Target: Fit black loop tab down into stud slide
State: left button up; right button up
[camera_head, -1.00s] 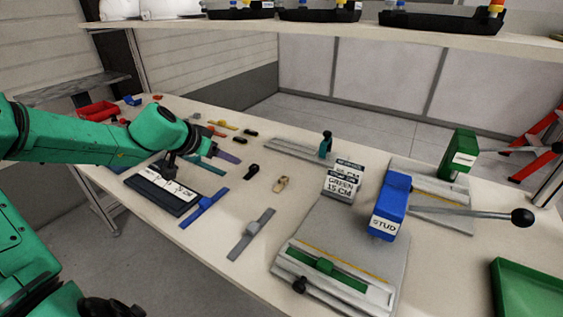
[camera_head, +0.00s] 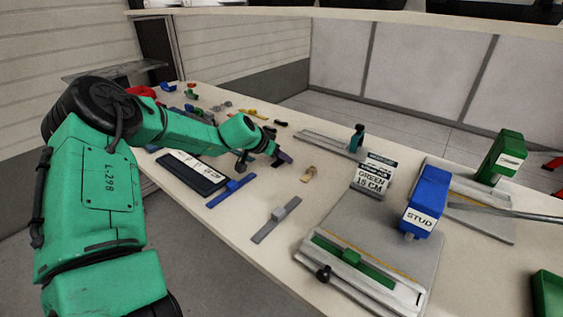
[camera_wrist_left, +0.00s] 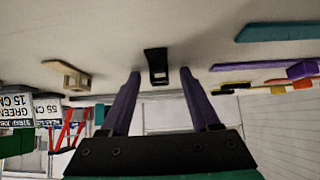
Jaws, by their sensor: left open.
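The black loop tab (camera_wrist_left: 156,66) stands on the table in the left wrist view, between and just beyond my left gripper's purple fingers. My left gripper (camera_wrist_left: 159,75) is open and empty, one finger to each side of the tab. In the head view this gripper (camera_head: 284,158) is low over the table and hides the tab. The blue press labelled STUD (camera_head: 422,203) stands to the right on a grey base. In front of it is a pale rail with a green slide (camera_head: 350,257). My right gripper is not in view.
A tan clip (camera_head: 309,173) lies just right of my left gripper. A blue strip (camera_head: 231,191) and a grey strip (camera_head: 276,220) lie nearer. A GREEN 15 CM sign (camera_head: 371,180) stands beside the STUD press. A green press (camera_head: 505,158) stands farther right.

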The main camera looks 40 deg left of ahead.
pick_arm(q)
jog(key=shift+s+r, duration=0.1)
jog(key=shift+r, duration=0.05)
jog(key=shift+c, duration=0.9)
grip_shut()
